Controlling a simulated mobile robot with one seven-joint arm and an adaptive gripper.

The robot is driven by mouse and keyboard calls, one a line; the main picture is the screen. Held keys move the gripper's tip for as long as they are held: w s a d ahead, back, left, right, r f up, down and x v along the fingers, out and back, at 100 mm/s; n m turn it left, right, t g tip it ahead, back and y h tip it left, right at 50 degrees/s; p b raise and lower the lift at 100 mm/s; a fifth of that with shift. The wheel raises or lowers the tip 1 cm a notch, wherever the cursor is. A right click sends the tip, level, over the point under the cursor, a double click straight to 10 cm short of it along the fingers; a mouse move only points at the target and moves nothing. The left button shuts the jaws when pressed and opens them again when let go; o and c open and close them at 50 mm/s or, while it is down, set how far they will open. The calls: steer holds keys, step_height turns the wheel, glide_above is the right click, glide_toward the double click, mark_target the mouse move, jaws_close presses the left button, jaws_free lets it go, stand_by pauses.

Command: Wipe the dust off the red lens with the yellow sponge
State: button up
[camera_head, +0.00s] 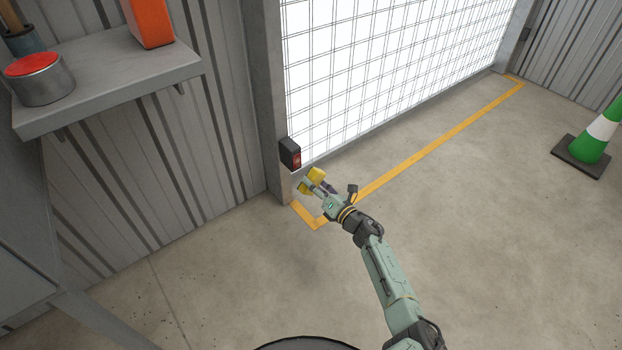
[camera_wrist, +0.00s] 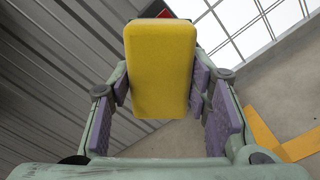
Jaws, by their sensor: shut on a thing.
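The red lens (camera_head: 297,160) is on the front of a small dark box (camera_head: 287,150) fixed low on the grey post beside the bright grid panel. In the wrist view only a sliver of red (camera_wrist: 166,13) shows past the top of the sponge; the rest of the lens is hidden there. My gripper (camera_head: 312,184) is shut on the yellow sponge (camera_wrist: 160,68), with purple pads on both sides of it. In the head view the sponge (camera_head: 317,174) is just below and right of the box. I cannot tell whether sponge and lens touch, nor see any dust.
A grey shelf (camera_head: 110,88) at upper left carries a red-topped tin (camera_head: 37,80) and an orange box (camera_head: 148,22). A green and white cone (camera_head: 599,135) stands at right. Yellow tape (camera_head: 430,150) marks the floor along the panel. The concrete floor around my arm is open.

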mark_target(292, 163)
steer(key=shift+w, duration=0.1)
stand_by(0.5)
steer(key=shift+w+a+f+b, duration=0.1)
steer(key=shift+w+a+b, duration=0.1)
steer(key=shift+b, duration=0.2)
steer(key=shift+b+x, duration=2.05)
steer(key=shift+x, duration=0.95)
steer(key=shift+b+x, duration=0.8)
steer(key=shift+x, duration=0.25)
steer(key=shift+d, duration=0.15)
